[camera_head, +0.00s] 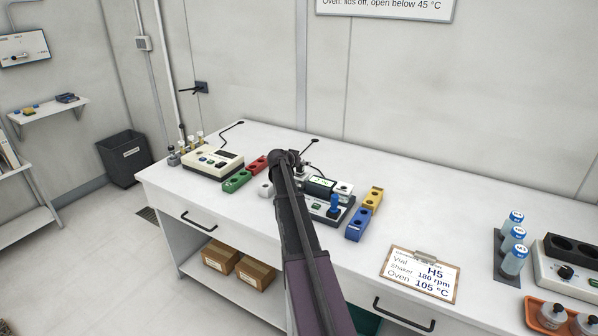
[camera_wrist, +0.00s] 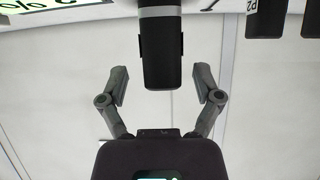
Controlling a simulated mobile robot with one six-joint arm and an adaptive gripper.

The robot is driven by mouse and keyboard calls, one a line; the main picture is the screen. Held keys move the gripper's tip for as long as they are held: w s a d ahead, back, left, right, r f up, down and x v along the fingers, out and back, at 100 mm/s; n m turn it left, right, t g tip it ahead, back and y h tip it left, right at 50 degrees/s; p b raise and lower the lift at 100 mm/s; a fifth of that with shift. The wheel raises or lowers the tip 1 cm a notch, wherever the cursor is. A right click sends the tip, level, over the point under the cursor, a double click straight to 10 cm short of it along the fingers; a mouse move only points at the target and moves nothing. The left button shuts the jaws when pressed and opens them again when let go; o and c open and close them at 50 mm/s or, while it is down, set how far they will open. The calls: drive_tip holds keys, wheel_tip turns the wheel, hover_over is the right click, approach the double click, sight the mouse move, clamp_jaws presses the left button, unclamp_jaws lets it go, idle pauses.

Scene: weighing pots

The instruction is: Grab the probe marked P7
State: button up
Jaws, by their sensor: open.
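In the wrist view my gripper (camera_wrist: 161,82) is open, with one finger on each side of a dark cylinder (camera_wrist: 160,55) with a grey band. The cylinder looks like a probe handle. It stands clear of both fingers, and no marking can be read on it. Two more dark handles hang at the upper right; one (camera_wrist: 252,18) carries a label that seems to read P2. In the head view my arm reaches over the bench, and it hides my gripper and the probes.
A meter with a lit display (camera_head: 320,186) stands on the bench (camera_head: 440,195) beside my arm. Blue (camera_head: 359,225), yellow (camera_head: 373,198), green (camera_head: 237,181) and red (camera_head: 258,165) blocks lie around it. A clipboard (camera_head: 421,275) lies at the front. The bench's back right is clear.

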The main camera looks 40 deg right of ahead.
clamp_jaws()
idle(0.3)
drive_tip(key=shift+r, duration=0.1)
wheel_tip(320, 180, up, 10)
drive_tip(key=p, duration=1)
idle(0.8)
